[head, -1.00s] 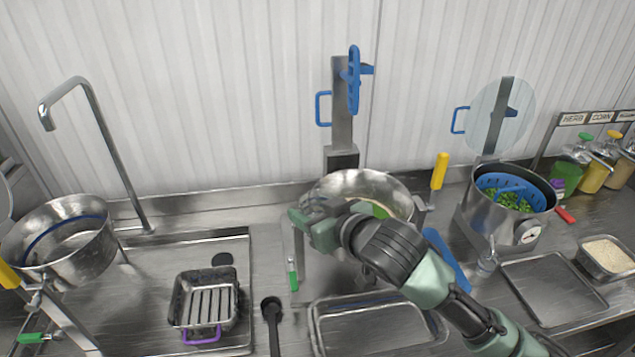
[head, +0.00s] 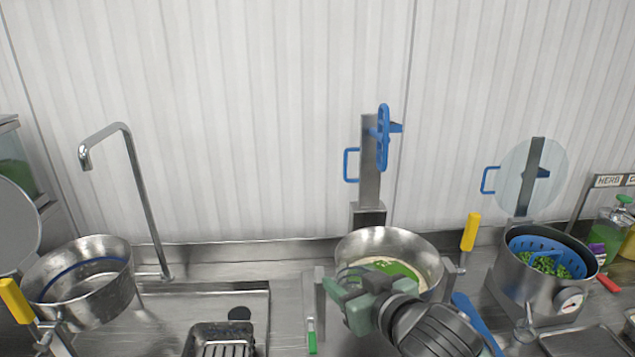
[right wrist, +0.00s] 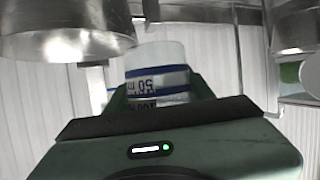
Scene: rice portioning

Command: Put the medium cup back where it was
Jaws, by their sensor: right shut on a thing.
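In the right wrist view, a clear cup with blue bands and upside-down volume marks (right wrist: 158,82) sits between the fingers of my right gripper (right wrist: 160,103). The gripper is shut on it. I take it for the medium cup. In the head view my right gripper (head: 350,292) is at the front left of a steel bowl (head: 358,246), overlapping its rim. The cup is hard to make out there. The place where the cup stood cannot be told from these frames. My left gripper is not in view.
The bowl holds white and green food (head: 396,268). A pot with a blue strainer (head: 535,292) stands to the right, and a steel pan (head: 85,300) is at the left. A faucet (head: 140,190) rises behind the sink. A blue-handled press post (head: 368,160) stands behind the bowl.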

